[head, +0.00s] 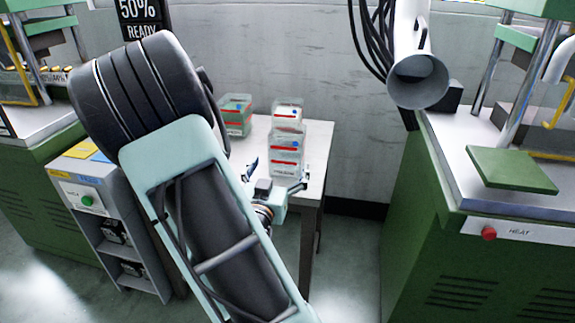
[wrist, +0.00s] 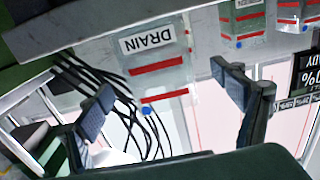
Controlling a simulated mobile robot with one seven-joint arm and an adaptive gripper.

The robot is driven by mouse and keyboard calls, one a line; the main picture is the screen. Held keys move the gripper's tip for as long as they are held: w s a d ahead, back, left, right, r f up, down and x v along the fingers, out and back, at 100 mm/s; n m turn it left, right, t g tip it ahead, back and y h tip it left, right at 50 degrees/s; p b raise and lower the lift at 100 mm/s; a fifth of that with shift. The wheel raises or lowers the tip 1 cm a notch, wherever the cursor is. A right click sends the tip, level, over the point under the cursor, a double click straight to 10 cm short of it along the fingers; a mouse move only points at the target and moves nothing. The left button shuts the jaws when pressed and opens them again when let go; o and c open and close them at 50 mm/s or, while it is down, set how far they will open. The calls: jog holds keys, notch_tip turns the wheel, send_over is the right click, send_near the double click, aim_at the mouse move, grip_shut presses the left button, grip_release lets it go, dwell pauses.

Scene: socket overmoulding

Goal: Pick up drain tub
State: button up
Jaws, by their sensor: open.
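The drain tub (wrist: 160,85) is clear, with red bands, a blue dot and a white DRAIN label. In the wrist view it appears upside down, ahead of and between my gripper's fingers. My gripper (wrist: 168,105) is open, with a dark padded finger on either side and nothing held. In the head view my gripper (head: 275,178) is at the table's front, close to a group of clear red-banded tubs (head: 286,158). Their labels are too small to read there, so I cannot tell for certain which is the drain tub.
Another clear tub (head: 235,115) stands further left on the white table (head: 318,140); more tubs (wrist: 242,20) show in the wrist view. Green presses flank the table, the right one (head: 430,200) close by. A grey duct (head: 415,80) hangs behind. A cabinet (head: 110,215) stands left.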

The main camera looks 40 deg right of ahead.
jog(key=x, duration=0.2)
jog(key=shift+w+d, duration=0.25)
jog(key=shift+d, duration=0.05)
jog(key=w+d, duration=0.1)
jog(key=w+d+f+b, duration=0.1)
jog(key=d, duration=0.1)
jog(key=shift+w+d, duration=0.15)
jog(key=shift+w, duration=0.05)
jog(key=shift+w+d, duration=0.4)
jog(key=shift+d, duration=0.05)
jog(key=shift+r, duration=0.1)
jog(key=c, duration=1.3)
jog(key=shift+o, duration=0.2)
jog(key=shift+r, duration=0.1)
